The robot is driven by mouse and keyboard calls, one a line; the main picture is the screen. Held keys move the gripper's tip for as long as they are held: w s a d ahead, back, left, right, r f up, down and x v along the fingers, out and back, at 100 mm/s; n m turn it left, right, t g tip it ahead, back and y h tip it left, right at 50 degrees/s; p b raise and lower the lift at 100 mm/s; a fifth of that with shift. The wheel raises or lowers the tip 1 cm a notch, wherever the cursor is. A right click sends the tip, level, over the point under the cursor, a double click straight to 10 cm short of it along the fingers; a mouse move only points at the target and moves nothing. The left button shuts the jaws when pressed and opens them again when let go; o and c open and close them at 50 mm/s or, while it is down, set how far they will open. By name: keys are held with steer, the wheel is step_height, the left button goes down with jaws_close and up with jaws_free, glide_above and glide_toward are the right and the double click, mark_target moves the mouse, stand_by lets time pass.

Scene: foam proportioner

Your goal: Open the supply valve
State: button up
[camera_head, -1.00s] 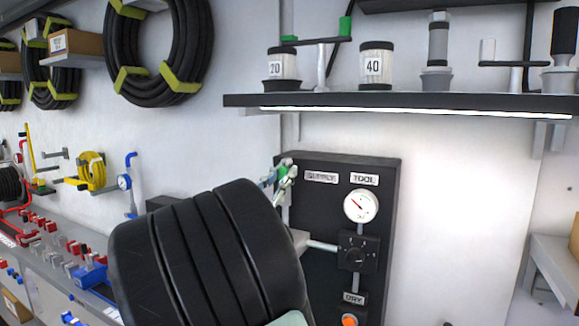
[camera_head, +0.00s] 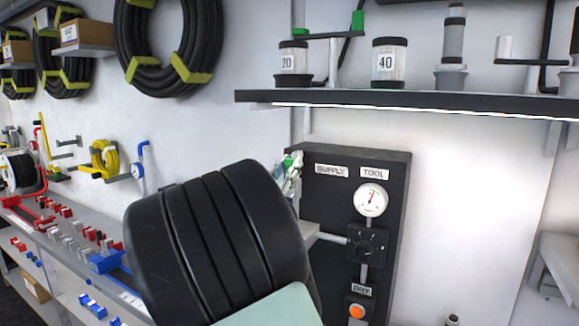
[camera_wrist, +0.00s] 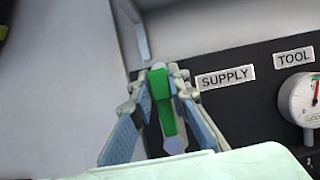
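The supply valve's green lever (camera_wrist: 160,98) stands between my gripper's fingers in the wrist view, beside the SUPPLY label (camera_wrist: 226,77). My gripper (camera_wrist: 164,76) appears shut on the lever, its fingertips drawn in close on both sides. In the head view my gripper (camera_head: 291,170) is at the left edge of the black panel (camera_head: 392,215), small and partly hidden by my dark arm. The valve body is hidden. The TOOL gauge (camera_head: 370,199) has its red needle pointing up, slightly right.
A black knob (camera_head: 366,247) and an orange button (camera_head: 357,311) under the DRY label are lower on the panel. A shelf (camera_head: 420,98) with containers overhangs the panel. A bench (camera_head: 60,245) with red and blue fittings runs along the left.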

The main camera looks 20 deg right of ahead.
steer(key=o, duration=0.4)
steer(key=v, duration=1.2)
